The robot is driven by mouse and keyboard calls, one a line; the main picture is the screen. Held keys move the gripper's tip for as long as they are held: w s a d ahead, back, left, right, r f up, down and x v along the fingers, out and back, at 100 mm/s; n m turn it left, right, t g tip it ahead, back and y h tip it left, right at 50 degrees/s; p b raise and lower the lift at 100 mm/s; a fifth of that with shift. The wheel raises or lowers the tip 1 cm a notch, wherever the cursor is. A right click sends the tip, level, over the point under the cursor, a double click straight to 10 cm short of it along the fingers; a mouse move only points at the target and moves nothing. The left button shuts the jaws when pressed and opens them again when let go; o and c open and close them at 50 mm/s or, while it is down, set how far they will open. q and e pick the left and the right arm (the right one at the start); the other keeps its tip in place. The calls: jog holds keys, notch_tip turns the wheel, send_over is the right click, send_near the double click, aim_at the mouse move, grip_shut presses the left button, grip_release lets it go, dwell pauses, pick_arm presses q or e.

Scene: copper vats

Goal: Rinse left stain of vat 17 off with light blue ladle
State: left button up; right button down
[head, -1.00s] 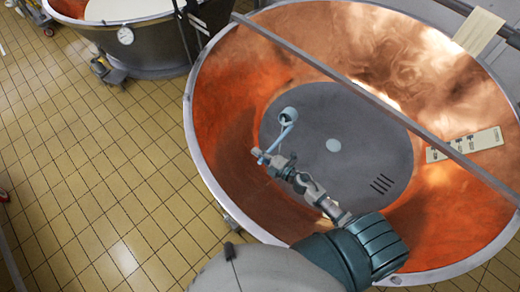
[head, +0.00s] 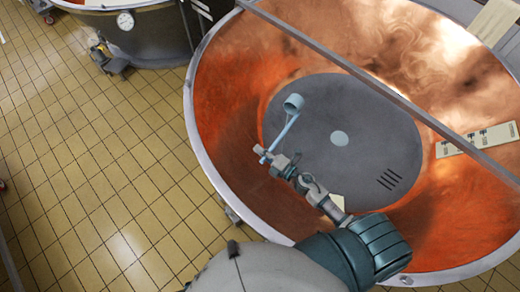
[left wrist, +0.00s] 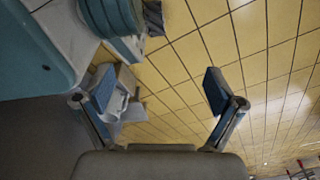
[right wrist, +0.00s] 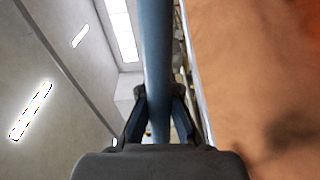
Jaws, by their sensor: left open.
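The light blue ladle (head: 281,134) is in my right gripper (head: 269,162), held by its handle over the open vat (head: 225,115) on the left side. Its cup points away, over the grey disc at the bottom. In the right wrist view my right gripper (right wrist: 158,115) is shut on the ladle's handle (right wrist: 157,55). My left gripper (left wrist: 158,90) shows only in the left wrist view, open and empty above the tiled floor. I cannot tell which mark is the left stain, nor the vat's number.
A metal bar (head: 350,75) crosses above the vat. A pale card with dark marks (head: 478,139) is at the vat's right. Another vat (head: 155,40) with a dial stands at the top left. Yellow tiled floor (head: 80,180) lies open at the left.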

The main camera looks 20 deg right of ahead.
pick_arm(q)
jog(key=w+d+r+b, duration=0.1)
jog(key=w+r+b, duration=0.4)
jog(key=w+r, duration=0.3)
jog(key=shift+d+r+t, duration=0.15)
jog(key=shift+r+t, duration=0.15)
jog(key=shift+r, duration=1.2)
pick_arm(e)
jog(key=shift+s+a+f+n, duration=0.15)
jog(key=shift+f+n, duration=0.85)
jog(key=shift+f, duration=1.05)
jog(key=shift+a, duration=0.1)
